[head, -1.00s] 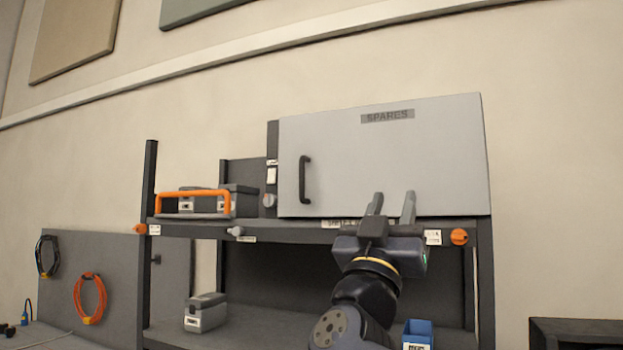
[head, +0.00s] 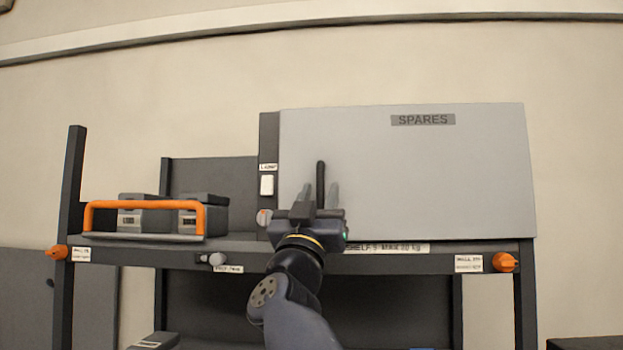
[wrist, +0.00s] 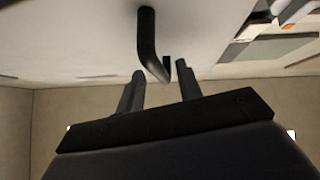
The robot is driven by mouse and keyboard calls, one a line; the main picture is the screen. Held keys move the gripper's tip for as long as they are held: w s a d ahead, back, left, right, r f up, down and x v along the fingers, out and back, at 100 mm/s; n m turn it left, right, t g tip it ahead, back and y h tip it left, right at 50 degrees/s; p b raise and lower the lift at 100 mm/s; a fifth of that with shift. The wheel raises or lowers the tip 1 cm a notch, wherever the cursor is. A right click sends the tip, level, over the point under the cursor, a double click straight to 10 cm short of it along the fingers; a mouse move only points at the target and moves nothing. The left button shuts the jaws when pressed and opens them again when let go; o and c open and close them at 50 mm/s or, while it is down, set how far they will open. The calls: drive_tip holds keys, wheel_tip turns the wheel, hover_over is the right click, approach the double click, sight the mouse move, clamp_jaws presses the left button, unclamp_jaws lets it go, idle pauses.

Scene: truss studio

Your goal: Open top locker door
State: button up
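The top locker door (head: 430,180) is a light grey panel labelled SPARES, and it looks shut. Its dark vertical handle (head: 320,178) is near the door's left edge. My gripper (head: 320,197) is open in front of the lower part of the handle, which it partly hides. In the wrist view, the handle (wrist: 148,40) runs down toward the space between the two fingers of my gripper (wrist: 158,76). The fingers stand apart on either side of the handle's end. I cannot tell whether they touch it.
The locker stands on a dark rack shelf (head: 390,262). Left of it are grey cases on a tray with an orange handle (head: 145,204). A white switch (head: 267,185) and a round knob (head: 264,217) sit beside the door. Space in front of the door's right part is clear.

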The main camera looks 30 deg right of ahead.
drive_tip(key=shift+x, duration=0.95)
drive_tip(key=shift+a, duration=0.1)
clamp_jaws()
